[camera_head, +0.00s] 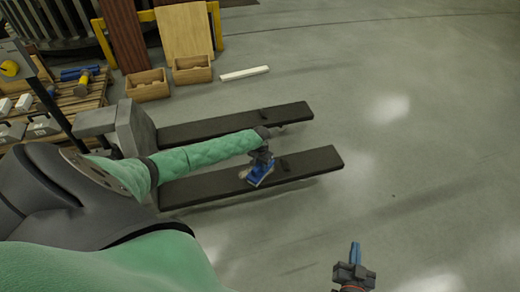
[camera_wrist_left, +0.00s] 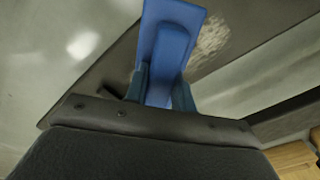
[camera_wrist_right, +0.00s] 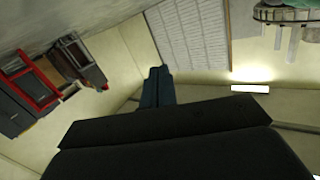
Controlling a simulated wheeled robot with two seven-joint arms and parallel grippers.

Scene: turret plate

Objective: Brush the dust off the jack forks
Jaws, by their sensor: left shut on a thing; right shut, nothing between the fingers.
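The pallet jack has two dark forks, a far fork (camera_head: 225,125) and a near fork (camera_head: 315,162), joined to a grey body (camera_head: 125,122) at the left. My left gripper (camera_head: 263,160) is shut on a blue brush (camera_head: 261,176). The brush is low over or on the near fork; contact cannot be told. In the left wrist view the brush (camera_wrist_left: 172,40) is between the fingers, beside a pale speckled dust patch (camera_wrist_left: 212,42) on the dark fork. My right gripper (camera_head: 355,256) is shut and empty, away from the forks; its fingertips show in the right wrist view (camera_wrist_right: 157,78).
Two wooden boxes (camera_head: 148,86) (camera_head: 192,70) and a white bar (camera_head: 244,73) lie on the floor behind the forks. A pallet (camera_head: 75,105) with tools is at the left. The floor (camera_head: 430,150) right of the forks is clear.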

